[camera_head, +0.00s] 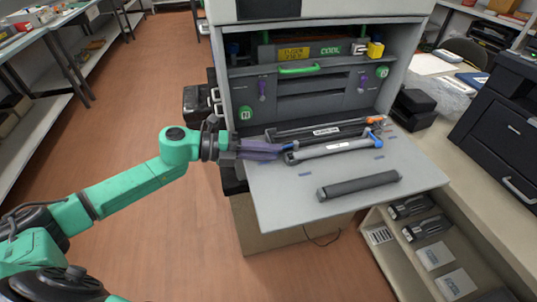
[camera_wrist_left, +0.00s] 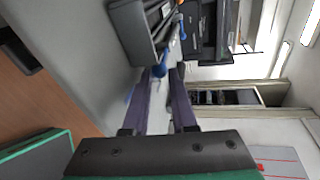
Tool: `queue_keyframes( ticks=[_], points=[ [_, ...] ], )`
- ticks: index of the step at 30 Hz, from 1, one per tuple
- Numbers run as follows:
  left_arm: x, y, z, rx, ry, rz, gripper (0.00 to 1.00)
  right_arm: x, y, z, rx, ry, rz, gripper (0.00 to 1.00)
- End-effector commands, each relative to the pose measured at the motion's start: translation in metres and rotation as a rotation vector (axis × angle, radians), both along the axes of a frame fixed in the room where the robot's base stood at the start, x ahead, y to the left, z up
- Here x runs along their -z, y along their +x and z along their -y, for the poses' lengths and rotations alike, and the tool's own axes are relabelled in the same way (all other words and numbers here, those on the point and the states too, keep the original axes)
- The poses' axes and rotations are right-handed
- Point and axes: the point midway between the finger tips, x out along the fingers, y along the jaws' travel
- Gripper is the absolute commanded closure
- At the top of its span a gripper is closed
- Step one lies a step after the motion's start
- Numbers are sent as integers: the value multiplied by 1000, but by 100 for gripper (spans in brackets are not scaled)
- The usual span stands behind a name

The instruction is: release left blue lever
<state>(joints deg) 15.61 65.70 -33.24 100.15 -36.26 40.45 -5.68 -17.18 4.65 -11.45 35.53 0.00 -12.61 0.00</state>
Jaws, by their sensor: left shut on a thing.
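A grey toner cartridge (camera_head: 335,148) with a white label lies on the grey open flap (camera_head: 270,190) of the printer. It has a blue lever (camera_head: 291,157) at its left end and another blue lever (camera_head: 376,139) at its right end. My left gripper (camera_head: 284,150) reaches in from the left, its purple fingers at the cartridge's left end. In the left wrist view the fingertips (camera_wrist_left: 168,72) are close together with the left blue lever (camera_wrist_left: 159,71) at them, partly hidden. The gripper is shut on this lever. My right gripper is not in view.
A darker cartridge (camera_head: 322,131) with an orange part lies just behind. A dark roller (camera_head: 358,185) lies in front on the flap. The printer's open bay (camera_head: 310,85) with green and purple parts stands behind. The flap's front left is bare.

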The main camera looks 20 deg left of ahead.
Motion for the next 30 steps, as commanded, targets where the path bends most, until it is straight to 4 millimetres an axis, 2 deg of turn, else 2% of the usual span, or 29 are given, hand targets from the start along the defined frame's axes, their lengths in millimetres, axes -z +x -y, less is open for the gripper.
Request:
queue_keyframes(
  ticks=[7,8,9,22,30],
  points=[
    [-4,2,-1,-4,-3,5,100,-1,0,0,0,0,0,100],
    [-4,2,-1,-5,-3,5,64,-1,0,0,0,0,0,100],
    [-4,2,-1,-5,-2,6,62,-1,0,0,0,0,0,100],
    [-2,0,-3,-4,0,1,62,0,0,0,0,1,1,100],
    [-6,-14,-31,-5,3,-4,62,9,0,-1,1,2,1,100]
  ],
)
